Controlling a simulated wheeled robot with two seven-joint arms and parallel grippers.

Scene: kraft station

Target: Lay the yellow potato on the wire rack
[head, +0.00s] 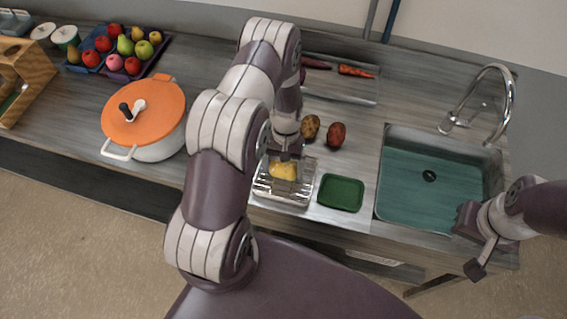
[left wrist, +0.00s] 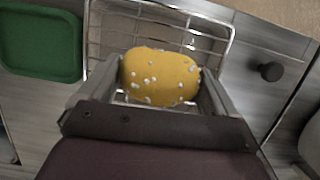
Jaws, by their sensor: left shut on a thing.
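The yellow potato (head: 283,171) shows below my left gripper (head: 285,160) in the head view, over the wire rack (head: 268,192). In the left wrist view the potato (left wrist: 160,77), yellow with pale specks, sits between the two fingers of my left gripper (left wrist: 155,85), which is shut on it. The wire rack (left wrist: 185,15) lies behind and under the potato. Whether the potato touches the rack's wires cannot be told. My right gripper (head: 474,240) is at the right, by the front edge of the sink, with its fingers apart and nothing between them.
A green tray (head: 341,193) lies just right of the rack. Two brown and reddish potatoes (head: 336,134) lie behind it. A sink (head: 440,185) with a faucet (head: 505,95) is further right. An orange-lidded pot (head: 143,115) and a fruit tray (head: 118,72) stand left.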

